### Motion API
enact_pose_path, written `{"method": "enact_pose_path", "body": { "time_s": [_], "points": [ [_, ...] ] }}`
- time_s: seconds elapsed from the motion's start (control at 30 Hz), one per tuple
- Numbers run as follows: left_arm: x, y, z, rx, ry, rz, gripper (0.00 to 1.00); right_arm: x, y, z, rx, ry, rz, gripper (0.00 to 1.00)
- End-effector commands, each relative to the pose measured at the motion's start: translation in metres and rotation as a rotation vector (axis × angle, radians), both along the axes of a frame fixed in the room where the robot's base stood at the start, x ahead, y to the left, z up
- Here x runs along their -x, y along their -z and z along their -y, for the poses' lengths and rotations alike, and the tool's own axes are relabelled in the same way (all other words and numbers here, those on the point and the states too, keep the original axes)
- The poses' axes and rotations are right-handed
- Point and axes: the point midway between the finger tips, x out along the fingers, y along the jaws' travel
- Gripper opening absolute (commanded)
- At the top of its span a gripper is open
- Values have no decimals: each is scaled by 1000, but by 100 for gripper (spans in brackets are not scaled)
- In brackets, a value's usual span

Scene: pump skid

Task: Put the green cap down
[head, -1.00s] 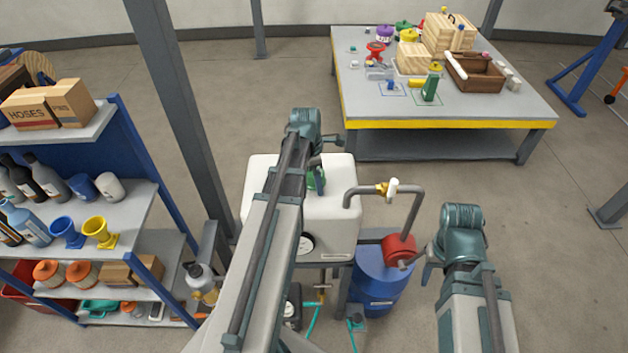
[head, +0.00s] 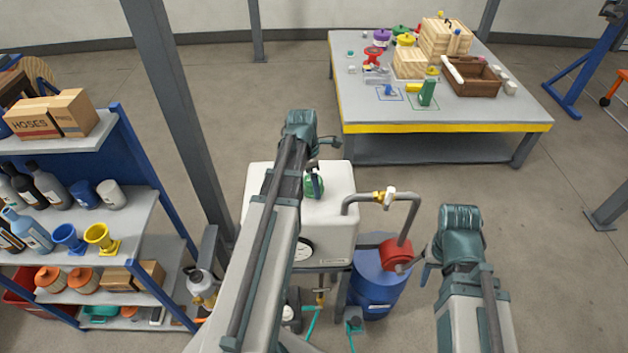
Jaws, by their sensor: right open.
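The green cap (head: 318,188) shows over the top of the white tank (head: 335,212), just right of my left forearm. I cannot tell whether it rests on the tank or is held above it. My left gripper (head: 314,178) is at the cap, mostly hidden by my own arm and wrist; its jaws are not clear. My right gripper (head: 422,277) is open and empty, over the floor to the right of the red pump part (head: 395,252) and the blue drum (head: 375,288).
A bent grey pipe with a brass valve (head: 384,197) rises right of the tank. A grey post (head: 185,120) and a loaded shelf (head: 90,225) stand at left. A table (head: 450,108) with crates and small parts stands at the back.

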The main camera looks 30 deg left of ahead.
Motion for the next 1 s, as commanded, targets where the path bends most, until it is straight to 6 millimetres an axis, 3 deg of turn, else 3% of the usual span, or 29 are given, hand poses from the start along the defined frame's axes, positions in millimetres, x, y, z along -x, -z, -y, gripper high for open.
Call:
{"method": "enact_pose_path", "body": {
  "time_s": [0.03,0.5,0.67,1.0],
  "points": [
    [1,-15,-1,0,0,0,100,0,-15,0,0,0,0,50],
    [7,-84,-7,0,-1,0,100,0,-84,0,-3,12,0,50],
    [8,-94,-8,0,0,0,100,0,-94,0,-2,14,1,50],
    [8,-93,-7,0,6,0,100,0,-93,0,-2,15,1,50]
  ]
}}
